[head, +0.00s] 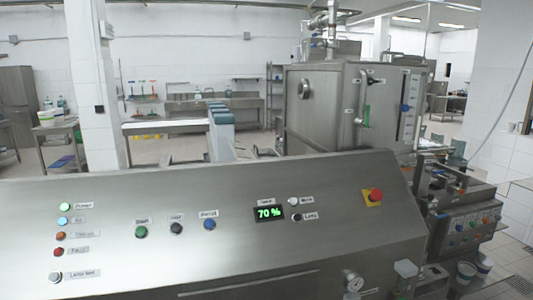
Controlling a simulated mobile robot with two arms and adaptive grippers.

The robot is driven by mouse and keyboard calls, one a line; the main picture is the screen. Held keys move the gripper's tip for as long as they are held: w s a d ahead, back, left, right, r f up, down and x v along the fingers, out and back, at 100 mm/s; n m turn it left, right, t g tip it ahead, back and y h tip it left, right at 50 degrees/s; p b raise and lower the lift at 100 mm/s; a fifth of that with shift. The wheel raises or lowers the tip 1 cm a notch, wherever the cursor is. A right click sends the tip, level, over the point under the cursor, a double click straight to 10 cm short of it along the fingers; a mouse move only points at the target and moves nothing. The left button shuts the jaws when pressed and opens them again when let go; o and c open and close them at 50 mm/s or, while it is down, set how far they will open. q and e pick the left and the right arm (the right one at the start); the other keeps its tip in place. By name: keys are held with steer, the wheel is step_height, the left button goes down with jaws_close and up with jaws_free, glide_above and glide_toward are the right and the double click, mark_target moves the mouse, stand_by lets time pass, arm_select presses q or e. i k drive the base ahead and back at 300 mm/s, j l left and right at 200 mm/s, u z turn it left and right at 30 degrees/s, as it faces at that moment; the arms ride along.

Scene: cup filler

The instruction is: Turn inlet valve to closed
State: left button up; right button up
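A steel tank (320,112) stands behind the control panel, right of the middle. Its right-hand side carries a small dark fitting with a label (371,78), a vertical handle-like part (364,116), and a blue knob (405,107) in front of a pale vertical strip. The labels there are too small to read, so I cannot tell which part is the inlet valve or how it is set. Neither of my grippers is in view.
A sloped steel control panel (330,246) fills the foreground, with lamps, buttons, a green "70 %" display (269,213) and a red emergency button (375,195). A machine with coloured knobs (467,229) and buckets stand at the right. A white pillar (101,90) rises at the left.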

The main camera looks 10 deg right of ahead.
mark_target(365, 124)
steer(key=i+l+z, duration=0.45)
steer(key=i+l, duration=0.35)
steer(key=l, duration=0.3)
steer(key=i+l+z, duration=0.4)
steer(key=i+l, duration=0.5)
